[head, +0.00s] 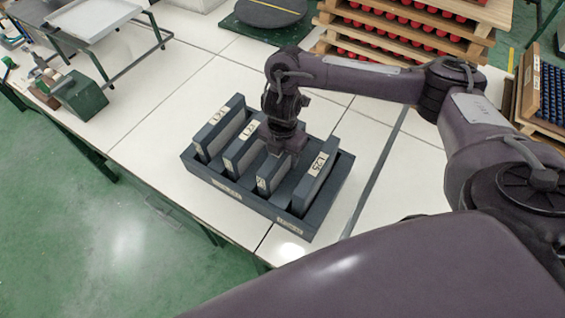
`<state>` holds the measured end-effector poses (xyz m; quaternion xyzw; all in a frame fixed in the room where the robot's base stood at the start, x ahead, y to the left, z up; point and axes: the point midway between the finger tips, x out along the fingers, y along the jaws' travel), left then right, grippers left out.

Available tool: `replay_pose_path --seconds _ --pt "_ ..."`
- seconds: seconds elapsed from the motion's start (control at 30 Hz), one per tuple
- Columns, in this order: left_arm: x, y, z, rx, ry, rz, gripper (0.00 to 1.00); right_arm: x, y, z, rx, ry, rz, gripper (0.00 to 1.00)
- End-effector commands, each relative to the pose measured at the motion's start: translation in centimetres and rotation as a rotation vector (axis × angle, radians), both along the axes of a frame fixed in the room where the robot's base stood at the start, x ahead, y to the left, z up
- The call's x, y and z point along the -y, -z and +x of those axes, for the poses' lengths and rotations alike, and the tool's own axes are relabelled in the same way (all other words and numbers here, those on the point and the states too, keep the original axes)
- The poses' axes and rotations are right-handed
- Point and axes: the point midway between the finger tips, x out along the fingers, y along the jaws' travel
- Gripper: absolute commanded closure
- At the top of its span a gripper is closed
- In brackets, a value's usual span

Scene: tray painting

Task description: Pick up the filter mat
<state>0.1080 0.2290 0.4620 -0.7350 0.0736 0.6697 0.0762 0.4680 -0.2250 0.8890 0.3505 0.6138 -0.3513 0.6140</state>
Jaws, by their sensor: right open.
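Several thick grey slabs with pale labels stand on edge side by side in a dark grey crate (232,191) on the white table. They look like filter mats, but I cannot tell from the small labels which one is meant. One slab (219,131) is at the left, another (243,150) is beside it, and the rightmost slab (316,184) leans a little. My right gripper (284,152) is open, pointing down over the slabs right of the crate's middle, close to the third slab (271,173). Its fingertips are partly hidden, and I cannot tell whether they touch a slab. My left gripper is out of view.
A wooden rack (400,35) with red items stands behind my right arm. A round dark disc (270,11) is at the back. A green box-like device (81,97) is at the left edge. The white table (150,135) is clear left of the crate.

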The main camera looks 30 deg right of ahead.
Motion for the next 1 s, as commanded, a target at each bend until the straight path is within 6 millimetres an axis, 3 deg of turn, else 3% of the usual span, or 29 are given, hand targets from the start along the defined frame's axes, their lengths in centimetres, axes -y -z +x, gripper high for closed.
replay_pose_path --seconds 0.17,0.5,0.8,1.0 --pt "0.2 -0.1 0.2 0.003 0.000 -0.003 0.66 0.0 -0.1 0.0 0.001 0.000 0.001 0.47" --pt "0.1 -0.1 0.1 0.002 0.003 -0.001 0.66 0.0 -0.1 0.0 0.001 0.000 0.001 0.89" --pt "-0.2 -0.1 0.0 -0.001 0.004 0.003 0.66 0.0 -0.4 0.1 0.002 0.000 0.000 0.89" --pt "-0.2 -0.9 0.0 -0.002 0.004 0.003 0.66 0.0 -2.2 0.2 0.006 -0.001 0.000 0.89"
